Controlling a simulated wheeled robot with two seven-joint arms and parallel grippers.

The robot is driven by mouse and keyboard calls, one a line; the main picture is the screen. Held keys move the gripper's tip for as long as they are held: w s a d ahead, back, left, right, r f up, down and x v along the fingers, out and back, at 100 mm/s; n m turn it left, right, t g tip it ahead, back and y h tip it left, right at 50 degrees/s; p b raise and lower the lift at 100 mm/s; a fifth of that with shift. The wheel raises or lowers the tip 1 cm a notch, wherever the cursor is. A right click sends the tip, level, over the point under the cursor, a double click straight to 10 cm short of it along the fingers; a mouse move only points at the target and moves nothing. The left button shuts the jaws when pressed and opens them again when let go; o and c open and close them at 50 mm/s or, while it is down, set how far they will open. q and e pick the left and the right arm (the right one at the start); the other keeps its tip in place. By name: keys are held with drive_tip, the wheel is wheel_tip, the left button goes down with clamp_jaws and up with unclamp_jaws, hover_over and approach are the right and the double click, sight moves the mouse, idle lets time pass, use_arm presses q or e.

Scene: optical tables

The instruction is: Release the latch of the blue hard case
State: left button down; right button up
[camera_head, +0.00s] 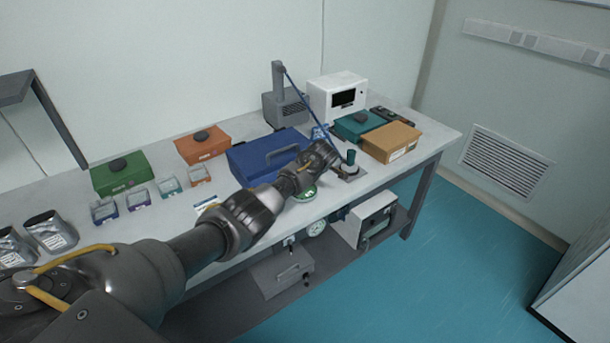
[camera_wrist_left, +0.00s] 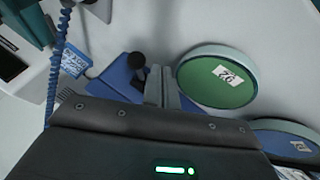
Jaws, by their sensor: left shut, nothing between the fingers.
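The blue hard case (camera_head: 262,150) lies on the table in the head view, with a handle on its top face. Part of its blue surface (camera_wrist_left: 112,76) shows in the wrist view beyond the gripper body. My left gripper (camera_head: 324,154) is at the right end of the case; its fingers (camera_wrist_left: 163,86) are shut and empty over or beside the blue surface. A dark round knob (camera_wrist_left: 136,60) stands close beside the fingers; I cannot tell whether it is the latch. My arm and gripper hide the case's near right part. My right gripper is not in view.
A green disc (camera_wrist_left: 215,84) with a number label lies near the fingers; a blue disc (camera_wrist_left: 287,141) is beyond it. A cardboard box (camera_head: 390,143), a teal case (camera_head: 358,125) and a white instrument (camera_head: 337,93) stand right of the case. Orange (camera_head: 203,146) and green (camera_head: 123,175) cases stand left.

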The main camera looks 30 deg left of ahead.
use_arm(q)
drive_tip(key=shift+s+a, duration=0.1)
drive_tip(key=shift+a, duration=0.95)
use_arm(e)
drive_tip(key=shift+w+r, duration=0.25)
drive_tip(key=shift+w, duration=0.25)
